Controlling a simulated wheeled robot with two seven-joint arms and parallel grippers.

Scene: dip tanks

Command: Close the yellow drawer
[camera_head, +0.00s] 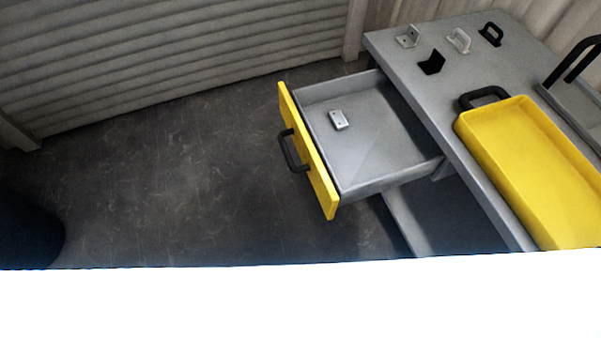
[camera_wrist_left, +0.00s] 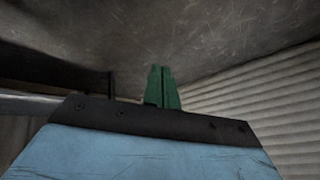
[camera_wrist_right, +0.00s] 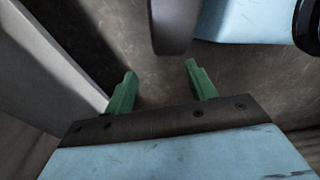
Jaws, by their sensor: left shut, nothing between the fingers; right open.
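The yellow drawer (camera_head: 308,150) stands pulled out from the grey table, its yellow front facing left with a black handle (camera_head: 290,152). A small grey metal piece (camera_head: 338,120) lies inside the drawer on its grey floor. Neither gripper shows in the head view. In the left wrist view my left gripper (camera_wrist_left: 162,72) has its green fingers together with nothing between them. In the right wrist view my right gripper (camera_wrist_right: 160,75) has its green fingers wide apart and empty. I cannot tell how far either gripper is from the drawer.
The grey table (camera_head: 440,75) carries several small brackets and handles, a yellow tray (camera_head: 490,152) with a black handle, and a grey object with a black handle (camera_head: 572,60) at the right edge. Dark floor (camera_head: 170,180) lies open left of the drawer. A ribbed wall (camera_head: 170,60) stands behind.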

